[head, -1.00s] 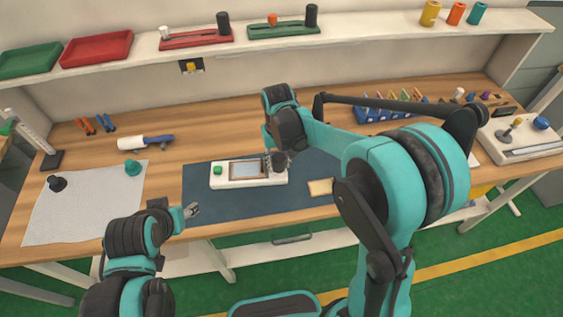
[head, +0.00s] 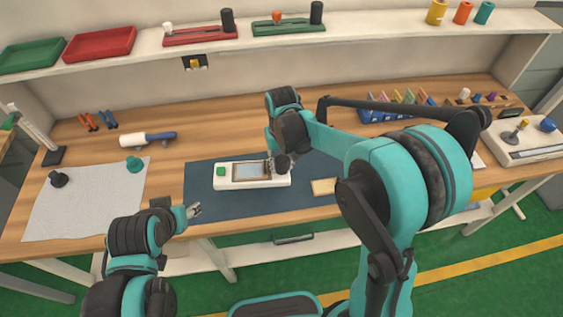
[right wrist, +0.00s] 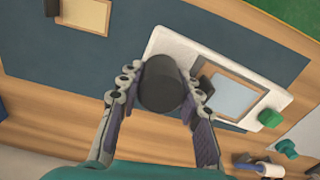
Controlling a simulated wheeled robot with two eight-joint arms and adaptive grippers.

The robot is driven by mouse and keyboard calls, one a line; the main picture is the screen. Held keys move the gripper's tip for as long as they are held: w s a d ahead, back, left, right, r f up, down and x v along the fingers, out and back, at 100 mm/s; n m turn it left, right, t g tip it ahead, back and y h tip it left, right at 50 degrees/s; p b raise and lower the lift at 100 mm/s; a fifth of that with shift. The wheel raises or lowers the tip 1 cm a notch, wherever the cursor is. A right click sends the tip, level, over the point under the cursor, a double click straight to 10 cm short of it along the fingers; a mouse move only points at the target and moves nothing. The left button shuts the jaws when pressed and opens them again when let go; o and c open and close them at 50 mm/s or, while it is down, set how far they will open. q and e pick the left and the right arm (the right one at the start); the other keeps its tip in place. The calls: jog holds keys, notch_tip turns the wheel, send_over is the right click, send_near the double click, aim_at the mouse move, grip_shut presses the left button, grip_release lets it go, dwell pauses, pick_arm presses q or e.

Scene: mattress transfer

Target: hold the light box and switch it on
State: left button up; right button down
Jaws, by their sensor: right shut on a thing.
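The light box (head: 227,181) is a flat white box with a framed pale panel and a green button (head: 221,171) at its left end. It lies on the dark blue mat (head: 215,208). It also shows in the right wrist view (right wrist: 179,42), with the green button (right wrist: 269,118). My right gripper (head: 277,164) is over the box's right end, shut on a black round knob (right wrist: 160,88) there, one finger on each side. How the knob meets the box is hidden. My left gripper (head: 193,210) is at the mat's front left edge, apart from the box; its finger gap is too small to judge.
A tan card (head: 324,187) lies on the mat right of the box. A white sheet (head: 75,205) with a dark piece (head: 58,179) and a teal piece (head: 134,164) is at left. A blue-handled tool (head: 160,136) lies behind. A shelf (head: 140,50) runs above.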

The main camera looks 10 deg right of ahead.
jog(key=shift+f+b, duration=3.35)
jog(key=shift+f, duration=1.05)
pick_arm(q)
notch_tip(320, 180, down, 7)
jog(key=shift+r, duration=0.15)
grip_shut()
